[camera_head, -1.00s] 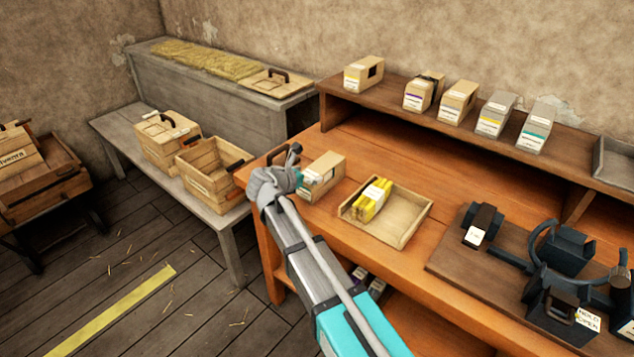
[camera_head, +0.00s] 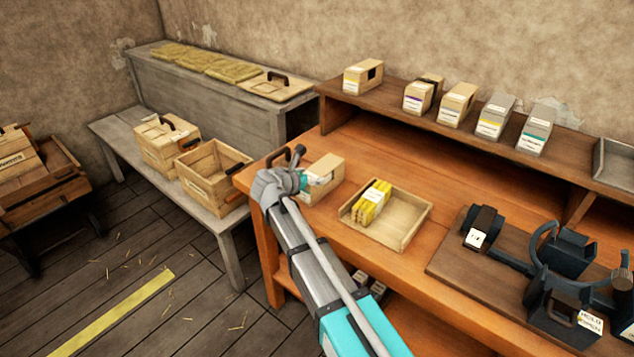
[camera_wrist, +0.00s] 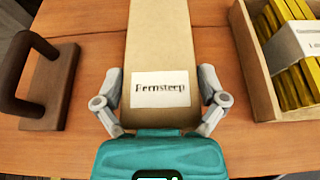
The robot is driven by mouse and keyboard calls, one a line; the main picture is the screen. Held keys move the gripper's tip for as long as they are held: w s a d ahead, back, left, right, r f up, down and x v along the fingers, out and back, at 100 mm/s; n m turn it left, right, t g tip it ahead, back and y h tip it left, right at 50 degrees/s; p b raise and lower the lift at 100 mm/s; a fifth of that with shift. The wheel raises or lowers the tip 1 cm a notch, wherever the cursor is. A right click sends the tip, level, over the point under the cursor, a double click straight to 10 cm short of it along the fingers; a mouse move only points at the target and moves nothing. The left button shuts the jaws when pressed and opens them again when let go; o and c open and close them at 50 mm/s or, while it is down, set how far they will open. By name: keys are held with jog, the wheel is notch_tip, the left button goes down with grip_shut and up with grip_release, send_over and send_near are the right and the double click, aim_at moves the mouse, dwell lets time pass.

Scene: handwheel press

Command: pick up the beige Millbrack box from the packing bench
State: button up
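A beige box (camera_head: 328,170) stands at the left end of the orange packing bench (camera_head: 385,155). In the wrist view this box (camera_wrist: 163,40) carries a white label that seems to read "Bernsteep", not Millbrack. My gripper (camera_wrist: 163,88) straddles the near end of the box, one finger along each side. The fingers are spread and look very close to the sides; whether they touch is hard to tell. The box rests on the bench. I cannot read a Millbrack label on any box in view.
A tray (camera_head: 412,222) with yellow bundles stands close right of the box. A dark handle (camera_wrist: 45,80) is close on its left. Several boxes, including a beige one (camera_head: 457,103), stand on the raised shelf (camera_head: 400,112). A dark press (camera_head: 560,290) is at the right.

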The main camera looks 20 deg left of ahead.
jog(key=c, duration=0.4)
jog(key=shift+o, duration=0.2)
jog(key=shift+r, duration=0.15)
notch_tip(320, 180, up, 2)
jog(key=shift+r+p, duration=0.1)
jog(key=shift+p, duration=1.15)
jog(key=s+d+r+p, duration=0.7)
jog(key=s+r+p, duration=0.3)
jog(key=s, duration=0.2)
jog(key=shift+d+r, duration=0.15)
jog(key=shift+r, duration=0.1)
